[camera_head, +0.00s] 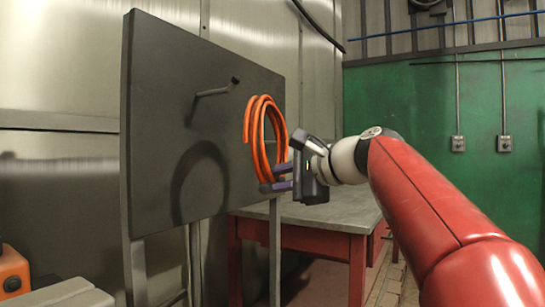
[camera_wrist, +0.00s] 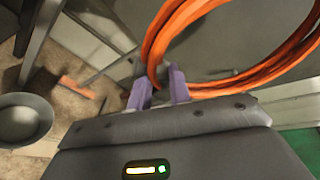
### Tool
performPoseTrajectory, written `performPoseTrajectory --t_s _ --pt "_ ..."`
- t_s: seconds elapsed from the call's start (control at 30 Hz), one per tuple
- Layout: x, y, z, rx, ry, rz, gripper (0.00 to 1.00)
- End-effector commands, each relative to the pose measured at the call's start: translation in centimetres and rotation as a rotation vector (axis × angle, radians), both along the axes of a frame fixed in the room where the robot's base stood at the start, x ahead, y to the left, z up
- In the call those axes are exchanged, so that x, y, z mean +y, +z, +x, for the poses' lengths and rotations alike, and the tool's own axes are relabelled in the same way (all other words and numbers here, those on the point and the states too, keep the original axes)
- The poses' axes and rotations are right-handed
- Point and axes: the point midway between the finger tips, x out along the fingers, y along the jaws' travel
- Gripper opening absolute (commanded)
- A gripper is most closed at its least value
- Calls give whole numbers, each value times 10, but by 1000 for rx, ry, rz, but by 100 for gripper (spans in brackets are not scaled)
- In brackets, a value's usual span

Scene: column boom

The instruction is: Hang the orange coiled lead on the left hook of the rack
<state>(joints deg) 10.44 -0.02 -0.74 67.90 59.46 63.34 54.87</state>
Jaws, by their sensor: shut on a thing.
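The orange coiled lead (camera_head: 248,125) is held upright as several loops in front of the dark rack panel (camera_head: 160,130). My gripper (camera_head: 276,178) is shut on the lower part of the lead, with its purple fingers pointing toward the panel. In the wrist view the lead (camera_wrist: 158,35) rises from between my fingertips (camera_wrist: 160,82) and arcs to the upper right. One dark peg hook (camera_head: 213,91) with an upturned tip sticks out of the panel, to the left of the lead and a little higher. The lead is apart from this hook.
A grey-topped table with red legs (camera_head: 335,213) stands behind and below the gripper. An orange object (camera_head: 12,270) is at the lower left. A grey round bowl-like thing (camera_wrist: 25,118) shows in the wrist view. The space before the panel's left part is clear.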

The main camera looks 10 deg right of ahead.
Motion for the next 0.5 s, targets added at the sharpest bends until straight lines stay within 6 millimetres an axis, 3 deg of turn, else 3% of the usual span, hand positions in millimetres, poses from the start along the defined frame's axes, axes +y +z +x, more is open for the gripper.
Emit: performPoseTrajectory --t_s 0.1,0.2,0.33,0.5 --pt "9 35 -29 -33 37 52 0" --pt "15 51 -45 -43 60 80 0" --pt "18 60 -54 -48 75 96 0" --pt "23 61 -52 -47 77 99 0"
